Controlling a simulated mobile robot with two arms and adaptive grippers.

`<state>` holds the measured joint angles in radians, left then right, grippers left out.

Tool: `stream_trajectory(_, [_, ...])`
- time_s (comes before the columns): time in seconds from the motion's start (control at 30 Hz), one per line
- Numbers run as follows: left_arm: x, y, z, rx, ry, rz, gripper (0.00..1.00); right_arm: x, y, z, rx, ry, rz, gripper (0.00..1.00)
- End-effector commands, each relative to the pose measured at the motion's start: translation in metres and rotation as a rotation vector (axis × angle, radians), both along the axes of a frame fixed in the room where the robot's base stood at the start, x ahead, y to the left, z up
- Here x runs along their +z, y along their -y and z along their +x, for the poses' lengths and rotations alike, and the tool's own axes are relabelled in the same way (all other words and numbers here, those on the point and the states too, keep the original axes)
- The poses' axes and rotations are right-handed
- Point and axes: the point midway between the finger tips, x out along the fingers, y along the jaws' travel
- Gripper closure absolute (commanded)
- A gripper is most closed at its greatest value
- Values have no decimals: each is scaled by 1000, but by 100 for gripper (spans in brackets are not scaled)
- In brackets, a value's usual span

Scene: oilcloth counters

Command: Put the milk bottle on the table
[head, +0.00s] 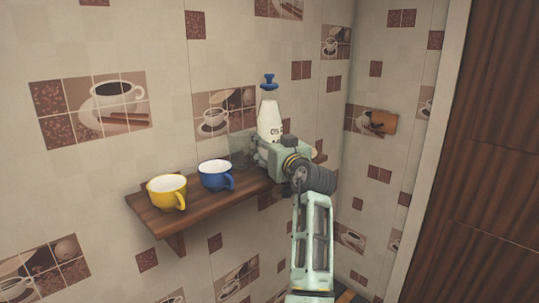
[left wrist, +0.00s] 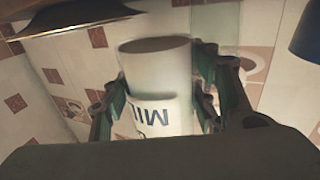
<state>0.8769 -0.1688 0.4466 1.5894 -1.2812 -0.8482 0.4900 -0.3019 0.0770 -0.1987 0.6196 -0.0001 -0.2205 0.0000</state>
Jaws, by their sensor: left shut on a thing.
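The white milk bottle (head: 268,118), with dark lettering and a blue top, stands upright by the far end of the wooden wall shelf. My left gripper (head: 268,152) is at the lower part of the bottle and hides its base in the head view. In the left wrist view the bottle (left wrist: 158,75) appears upside down between the two fingers of my left gripper (left wrist: 158,95), which is shut on it. I cannot tell whether its base touches the shelf. No table is clearly in view. My right gripper is not in view.
The wooden shelf (head: 155,217) on the tiled wall bears a yellow mug (head: 167,190) and a blue mug (head: 214,176), left of my gripper. An orange-brown object (head: 381,122) shows at the right wall. A brown ribbed panel (head: 490,160) stands at far right.

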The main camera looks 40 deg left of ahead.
Motion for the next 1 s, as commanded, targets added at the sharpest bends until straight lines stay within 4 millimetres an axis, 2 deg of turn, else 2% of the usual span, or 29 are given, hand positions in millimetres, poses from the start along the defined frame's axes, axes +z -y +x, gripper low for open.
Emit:
stream_trajectory(0.3, [-33, 0, 0, -2, 1, 5, 100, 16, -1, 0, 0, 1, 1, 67])
stream_trajectory(0.67, [-38, 0, 0, -2, 3, 4, 100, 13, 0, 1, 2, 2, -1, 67])
stream_trajectory(0.7, [-42, 0, 0, -1, -2, -2, 45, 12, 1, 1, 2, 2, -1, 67])
stream_trajectory(0.9, [-41, 0, 0, -1, -2, -2, 27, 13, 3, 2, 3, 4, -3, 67])
stream_trajectory(1.0, [-41, 0, 0, -1, -2, -1, 27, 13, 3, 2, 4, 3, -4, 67])
